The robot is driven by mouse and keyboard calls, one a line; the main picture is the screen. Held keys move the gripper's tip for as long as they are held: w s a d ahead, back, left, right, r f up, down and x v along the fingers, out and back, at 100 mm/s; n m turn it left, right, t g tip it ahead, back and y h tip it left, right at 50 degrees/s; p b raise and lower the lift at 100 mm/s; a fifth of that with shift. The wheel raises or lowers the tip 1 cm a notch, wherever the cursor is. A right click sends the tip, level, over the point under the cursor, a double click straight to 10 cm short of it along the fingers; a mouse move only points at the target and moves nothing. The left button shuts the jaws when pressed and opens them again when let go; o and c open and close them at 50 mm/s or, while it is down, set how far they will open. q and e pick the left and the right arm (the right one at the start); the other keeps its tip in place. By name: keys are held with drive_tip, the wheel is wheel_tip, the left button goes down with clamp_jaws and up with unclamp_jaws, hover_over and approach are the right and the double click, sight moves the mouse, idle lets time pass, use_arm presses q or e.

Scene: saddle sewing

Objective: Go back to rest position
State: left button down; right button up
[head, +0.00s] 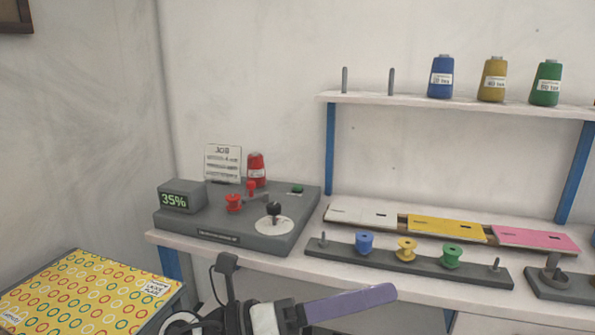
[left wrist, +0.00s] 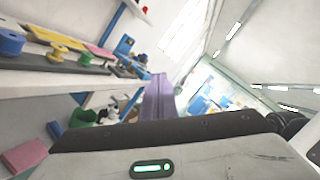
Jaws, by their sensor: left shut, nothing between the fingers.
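My left gripper (head: 350,304) comes in at the bottom of the head view, in front of the table edge. Its long purple fingers are shut with nothing between them, and they point right. The purple fingers also show in the left wrist view (left wrist: 158,98), with the room beyond them. The gripper is apart from the bobbins and the machine. My right gripper is not in view.
A grey winding machine (head: 205,222) with red bobbins and a red thread cone (head: 256,170) stands on the white table. A bobbin rack (head: 385,257) holds blue, yellow and green bobbins. Thread cones stand on the shelf (head: 400,99). A patterned yellow-topped table (head: 75,290) is at lower left.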

use_arm(q)
drive_tip(key=w+a+f+n+t+y, duration=0.25)
drive_tip(key=a+f+n+t, duration=0.35)
drive_tip(key=n, duration=0.5)
drive_tip(key=w+a+f+n+t+y, duration=0.2)
drive_tip(key=w+a+n+t, duration=0.15)
drive_tip(key=n+t, duration=0.5)
drive_tip(key=s+a+f+n+g+y, duration=0.1)
drive_tip(key=s+a+f+n+y, duration=0.1)
drive_tip(key=a+f+n+y, duration=0.45)
drive_tip(key=s+a+f+n+g+y, duration=0.1)
drive_tip(key=s+a+f+n+y, duration=0.2)
drive_tip(key=f+n, duration=0.5)
drive_tip(key=s+a+f+n+g+y, duration=0.1)
drive_tip(key=s+a+f+n+g, duration=0.2)
drive_tip(key=s+f, duration=0.5)
drive_tip(key=s+a+f+n+g+y, duration=0.2)
drive_tip(key=s+a+f+n+g, duration=0.1)
drive_tip(key=s+f, duration=0.5)
wheel_tip(320, 180, down, 4)
drive_tip(key=shift+r+n+g+p, duration=0.2)
drive_tip(key=shift+n+g+p, duration=0.1)
drive_tip(key=shift+n+g, duration=0.25)
